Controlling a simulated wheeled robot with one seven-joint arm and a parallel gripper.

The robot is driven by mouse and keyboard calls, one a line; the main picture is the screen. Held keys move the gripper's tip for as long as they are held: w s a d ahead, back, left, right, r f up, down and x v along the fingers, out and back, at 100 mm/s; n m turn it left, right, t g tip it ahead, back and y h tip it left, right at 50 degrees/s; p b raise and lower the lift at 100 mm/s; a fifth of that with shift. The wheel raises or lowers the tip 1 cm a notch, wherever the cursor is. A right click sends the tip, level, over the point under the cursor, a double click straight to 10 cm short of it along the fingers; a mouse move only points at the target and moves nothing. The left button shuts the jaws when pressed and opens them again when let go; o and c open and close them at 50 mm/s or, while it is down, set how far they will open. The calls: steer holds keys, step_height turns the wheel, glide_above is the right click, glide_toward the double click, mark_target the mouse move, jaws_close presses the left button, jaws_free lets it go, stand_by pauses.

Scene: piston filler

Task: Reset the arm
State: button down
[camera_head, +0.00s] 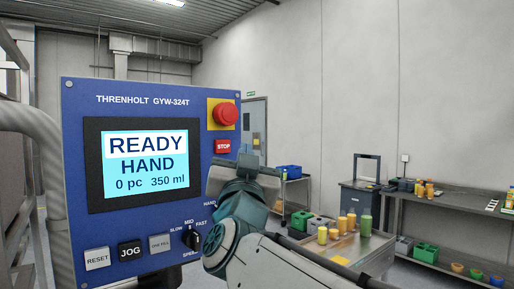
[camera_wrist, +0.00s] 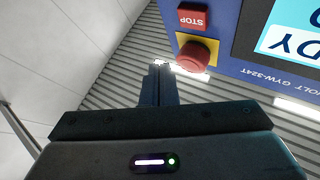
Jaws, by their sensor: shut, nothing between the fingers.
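My arm reaches in from the lower right in the head view, in front of the right edge of the blue control panel (camera_head: 150,213). My gripper (camera_wrist: 158,68) is shut and empty in the wrist view, its fingers pointing toward the ceiling. The panel's screen (camera_head: 145,165) reads READY, HAND, 0 pc, 350 ml. The red emergency stop (camera_head: 226,113) and the red STOP button (camera_head: 222,146) are above my arm's end. The RESET (camera_head: 97,258), JOG (camera_head: 130,251) and FILL buttons are along the bottom. The selector labels near my arm are partly hidden.
A steel table (camera_head: 347,250) with yellow and green bottles stands at right behind my arm. Shelving (camera_head: 450,200) with bottles and bins lines the right wall. A grey pipe (camera_head: 45,140) runs along the panel's left side. The upper right is clear.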

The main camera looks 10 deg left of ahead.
steer(key=d+f+n+g, duration=0.1)
steer(key=d+f+g, duration=0.3)
steer(key=f, duration=0.5)
steer(key=d+f+n+g+h, duration=0.1)
steer(key=d+f+g, duration=0.2)
steer(key=d+f, duration=0.35)
steer(key=d+f+n+g, duration=0.1)
steer(key=d+f+g, duration=0.25)
steer(key=f, duration=0.65)
steer(key=s+d+f+m+g+h, duration=0.2)
steer(key=s+d+f+g+h, duration=0.2)
steer(key=s+d+f+g, duration=0.5)
steer(key=s+d+f, duration=0.5)
steer(key=s+f, duration=0.3)
steer(key=shift+s+d+f+m, duration=0.3)
steer(key=shift+s+m, duration=0.05)
steer(key=shift+m, duration=0.05)
steer(key=shift+a+g, duration=0.1)
steer(key=shift+g, duration=0.15)
